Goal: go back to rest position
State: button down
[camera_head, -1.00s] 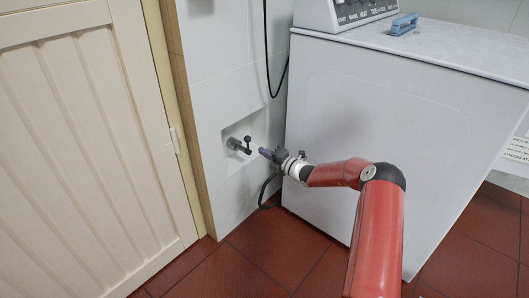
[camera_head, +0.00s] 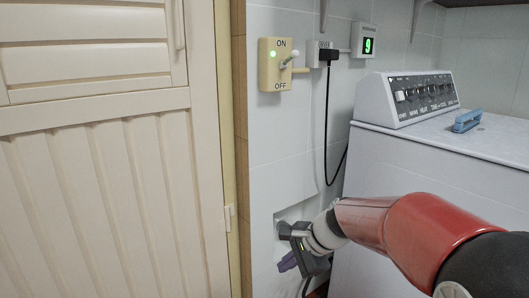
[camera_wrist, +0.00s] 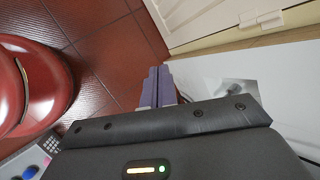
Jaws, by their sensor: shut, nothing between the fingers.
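My gripper (camera_head: 287,263) is low in the head view, in front of the white tiled wall and left of the white washing machine (camera_head: 352,205). In the wrist view its purple fingers (camera_wrist: 157,86) are together with nothing between them. The gripper hides most of the wall recess (camera_head: 290,214) in the head view. In the wrist view a blurred metal tap (camera_wrist: 232,88) shows at the pale wall, to the right of the fingers and apart from them.
A cream slatted door (camera_head: 110,190) stands at the left. On the wall are an ON/OFF switch box (camera_head: 272,66) with a green light, a black plug and cable (camera_head: 326,120), and a display (camera_head: 368,44) reading 9. A blue object (camera_head: 467,121) lies on the machine. Red tiled floor (camera_wrist: 100,50) shows in the wrist view.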

jog(key=s+d+r+n+h, duration=0.1)
jog(key=s+d+n+h, duration=0.1)
jog(key=s, duration=0.5)
jog(key=s+d+r+n+t+h, duration=0.1)
jog(key=s+d+n+h, duration=0.1)
jog(key=s+d+n, duration=0.2)
jog(key=s+d+r+n+t+h, duration=0.1)
jog(key=s+d+n+h, duration=0.1)
jog(key=s+d+n, duration=0.2)
jog(key=s+n, duration=0.3)
jog(key=s, duration=0.4)
jog(key=shift+s+r, duration=0.3)
jog(key=shift+d, duration=0.2)
